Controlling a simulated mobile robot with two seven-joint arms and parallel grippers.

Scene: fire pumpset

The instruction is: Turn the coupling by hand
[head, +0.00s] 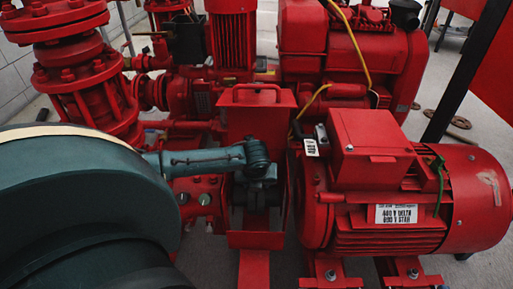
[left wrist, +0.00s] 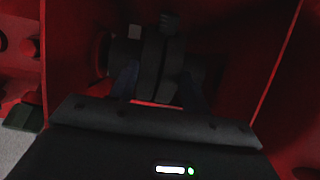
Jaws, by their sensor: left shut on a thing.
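The coupling (left wrist: 153,58) shows in the left wrist view as a dark, ribbed round body on a horizontal shaft, inside the red guard (head: 257,114) between pump and motor. My left gripper (head: 259,189) reaches down into the guard's opening in the head view. Its fingers (left wrist: 157,86) straddle the coupling in the left wrist view and are shut on it. The lower part of the coupling and the fingertips are in deep shadow. In the head view my arm and gripper hide most of the coupling. My right gripper is not in view.
The red motor (head: 468,200) with its terminal box (head: 370,147) stands right of the guard. The red pump (head: 197,192) is on the left, partly behind my arm. A red engine (head: 345,55) with a yellow cable stands behind. Guard walls closely flank my gripper.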

